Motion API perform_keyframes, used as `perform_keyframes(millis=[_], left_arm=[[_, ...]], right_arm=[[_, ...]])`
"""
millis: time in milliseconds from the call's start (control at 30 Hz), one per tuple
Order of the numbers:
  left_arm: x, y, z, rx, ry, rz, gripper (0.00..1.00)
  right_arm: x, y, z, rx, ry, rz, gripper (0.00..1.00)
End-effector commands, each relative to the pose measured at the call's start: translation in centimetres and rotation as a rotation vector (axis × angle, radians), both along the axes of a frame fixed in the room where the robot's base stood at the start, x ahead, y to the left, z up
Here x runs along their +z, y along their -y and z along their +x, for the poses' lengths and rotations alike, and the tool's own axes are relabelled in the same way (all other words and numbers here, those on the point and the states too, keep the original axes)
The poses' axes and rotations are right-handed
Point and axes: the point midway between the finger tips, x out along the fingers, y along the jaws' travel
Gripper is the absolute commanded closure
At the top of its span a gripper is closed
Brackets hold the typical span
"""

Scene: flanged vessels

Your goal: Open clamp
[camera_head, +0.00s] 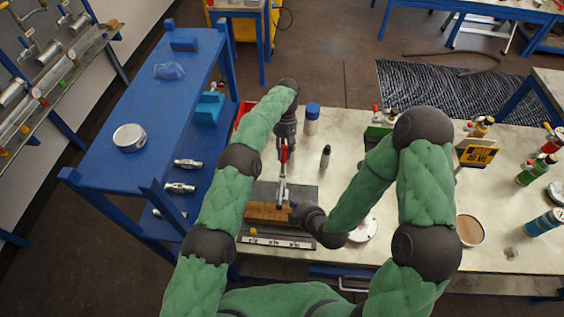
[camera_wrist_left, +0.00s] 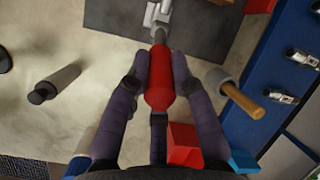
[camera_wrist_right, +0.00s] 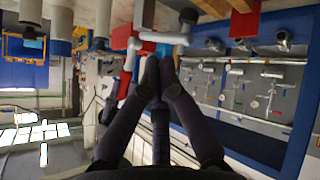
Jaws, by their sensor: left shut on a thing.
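The clamp (camera_head: 282,188) is metal with a red handle (camera_head: 284,154) and stands on a dark plate beside a wooden block (camera_head: 268,212). The handle points up and away from me. My left gripper (camera_head: 285,138) is around the red handle; in the left wrist view its fingers (camera_wrist_left: 159,75) are shut on both sides of the handle (camera_wrist_left: 160,85). The clamp's metal part (camera_wrist_left: 160,14) shows beyond it. My right gripper (camera_head: 298,211) is low beside the clamp's right side; in the right wrist view its fingertips (camera_wrist_right: 159,65) are together, with nothing clearly seen between them.
A mallet (camera_wrist_left: 240,95) and a red bin (camera_wrist_left: 183,143) lie near the left gripper. A white disc (camera_head: 363,229) and a cup (camera_head: 470,230) are to the right.

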Motion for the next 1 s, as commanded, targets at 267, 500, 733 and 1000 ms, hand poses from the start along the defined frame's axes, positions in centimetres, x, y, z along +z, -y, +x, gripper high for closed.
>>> perform_keyframes(millis=[267,500,733,1000], left_arm=[[0.1,0.0,0.0,0.0,-0.001,0.0,1.0],[0.1,0.0,0.0,0.0,-0.001,0.0,1.0],[0.1,0.0,-0.1,0.0,-0.003,0.001,1.0],[0.1,0.0,-0.1,0.0,-0.003,0.001,1.0]], right_arm=[[6.1,-1.0,2.1,0.206,0.384,-0.275,1.0],[8.5,-1.3,2.6,0.267,0.53,-0.397,1.0],[8.1,-2.0,4.3,0.273,0.542,-0.408,1.0],[6.5,-3.6,8.5,0.272,0.541,-0.408,1.0]])
